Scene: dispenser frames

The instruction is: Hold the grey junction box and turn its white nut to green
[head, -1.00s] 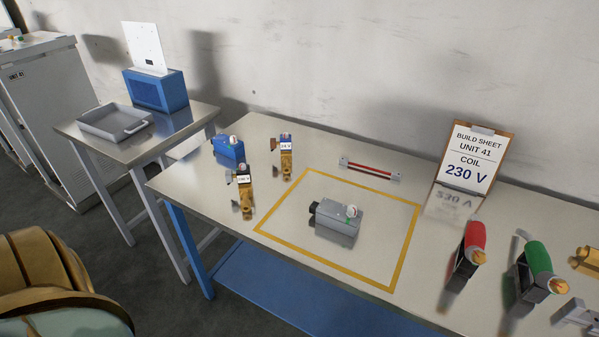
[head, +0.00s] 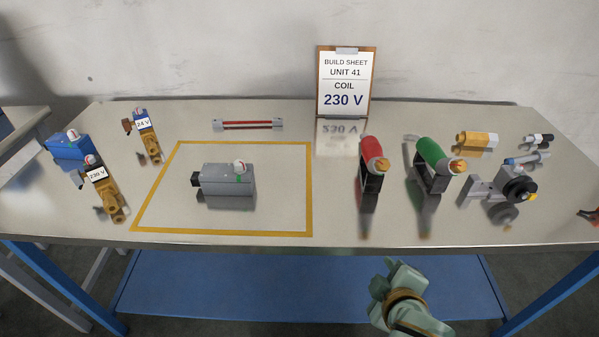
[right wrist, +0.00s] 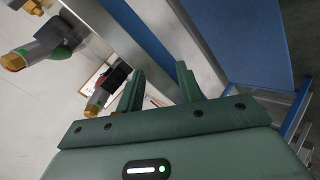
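The grey junction box (head: 222,184) lies inside the yellow outline on the workbench, with a black fitting on its left end. Its white nut (head: 239,165) sits on top, with a small red mark on it and a green mark just below. My right gripper (head: 391,276) is in front of the bench's front edge, to the right of the box and apart from it. In the right wrist view its two fingers (right wrist: 158,85) stand apart with nothing between them. My left gripper is out of view. The box does not show in the right wrist view.
Red-handled (head: 374,156) and green-handled (head: 435,158) tools stand right of the outline. Two tagged brass valves (head: 150,145) and a blue box (head: 68,149) are at left. The build sheet (head: 346,82) stands behind. The bench top (head: 335,215) is clear between outline and red tool.

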